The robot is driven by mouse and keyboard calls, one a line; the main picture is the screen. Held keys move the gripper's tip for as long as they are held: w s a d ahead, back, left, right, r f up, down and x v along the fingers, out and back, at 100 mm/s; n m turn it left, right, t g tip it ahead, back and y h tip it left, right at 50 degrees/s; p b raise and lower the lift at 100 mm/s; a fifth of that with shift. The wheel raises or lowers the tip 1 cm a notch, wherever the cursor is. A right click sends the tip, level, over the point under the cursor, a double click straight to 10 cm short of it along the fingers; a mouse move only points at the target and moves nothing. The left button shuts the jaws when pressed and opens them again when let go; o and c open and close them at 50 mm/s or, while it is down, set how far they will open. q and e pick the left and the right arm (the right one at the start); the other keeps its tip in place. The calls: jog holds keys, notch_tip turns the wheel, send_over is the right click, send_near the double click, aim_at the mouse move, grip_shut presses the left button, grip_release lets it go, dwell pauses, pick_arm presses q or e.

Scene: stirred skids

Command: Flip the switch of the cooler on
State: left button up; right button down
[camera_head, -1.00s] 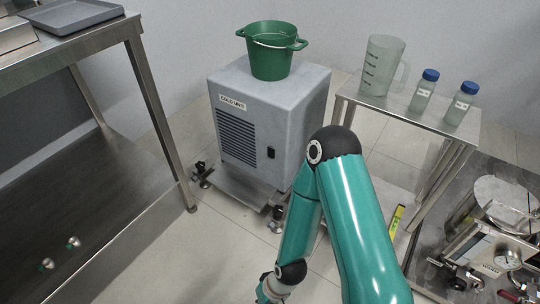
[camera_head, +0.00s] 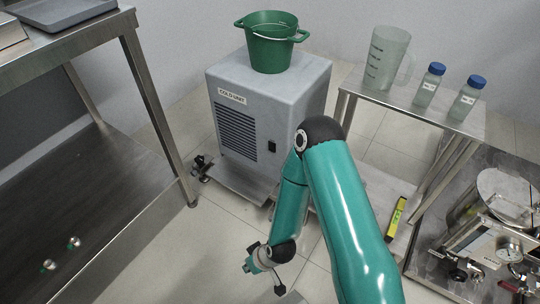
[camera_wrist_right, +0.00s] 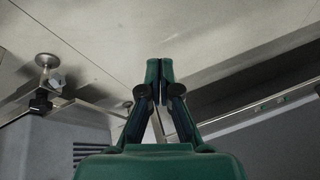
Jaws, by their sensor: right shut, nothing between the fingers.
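The cooler is a grey box labelled cold unit (camera_head: 232,96) in the head view. Its black switch (camera_head: 272,146) is on the lower right of the front face, beside the grille; its position is too small to tell. My right gripper (camera_head: 249,265) is low in front of the cooler, well apart from the switch. In the right wrist view its fingertips (camera_wrist_right: 166,68) are together with nothing between them. Part of the cooler's grille (camera_wrist_right: 88,152) shows at lower left there. The switch is not visible in that view. My left gripper is not in view.
A green bucket (camera_head: 269,42) stands on the cooler, which rests on a low wheeled skid (camera_head: 236,182). A steel table (camera_head: 85,40) is at left. At right a side table (camera_head: 405,103) holds a jug and two bottles.

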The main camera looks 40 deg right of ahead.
jog(key=w+d+n+t+h+p, duration=0.2)
jog(key=w+d+n+t, duration=0.3)
jog(key=w, duration=0.4)
jog(key=w+d+r+n+t+h+p, duration=0.1)
jog(key=w+d+r+n+t+h, duration=0.2)
jog(key=d, duration=0.4)
jog(key=w+d+r+n+t+h+p, duration=0.1)
jog(key=w+d+r+n+t+h, duration=0.3)
jog(key=d, duration=0.3)
jog(key=shift+w+d+r+h, duration=0.3)
jog(key=shift+w+d+r, duration=0.1)
jog(key=shift+w+r, duration=0.15)
jog(key=shift+w, duration=0.1)
jog(key=b, duration=0.3)
send_near(269, 150)
jog(key=w+a, duration=0.1)
jog(key=w, duration=0.4)
jog(key=d+b, duration=0.1)
jog(key=w+d, duration=0.1)
jog(key=d, duration=0.1)
jog(key=shift+d+f+b, duration=0.1)
jog(key=shift+f+b, duration=0.15)
jog(key=shift+b, duration=0.1)
